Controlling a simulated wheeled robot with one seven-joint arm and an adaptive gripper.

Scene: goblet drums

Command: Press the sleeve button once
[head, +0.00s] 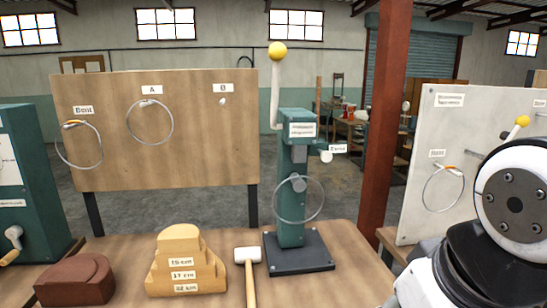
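No label that I can read says sleeve, so I cannot tell for certain which part is the sleeve button. A small round white knob (326,156) sticks out to the right of the green machine (292,210), beside a small white tag (338,149) too small to read surely. The machine stands upright on a dark base plate and has a white lever with a yellow ball (278,51) on top. A metal ring (299,220) hangs at its front. My gripper is out of view; only part of my arm shows at the lower right.
Rings hang on the wooden board (190,160) under tags "Bent" and "A"; "B" has a bare peg. A white board (440,200) and red post (385,110) stand right.

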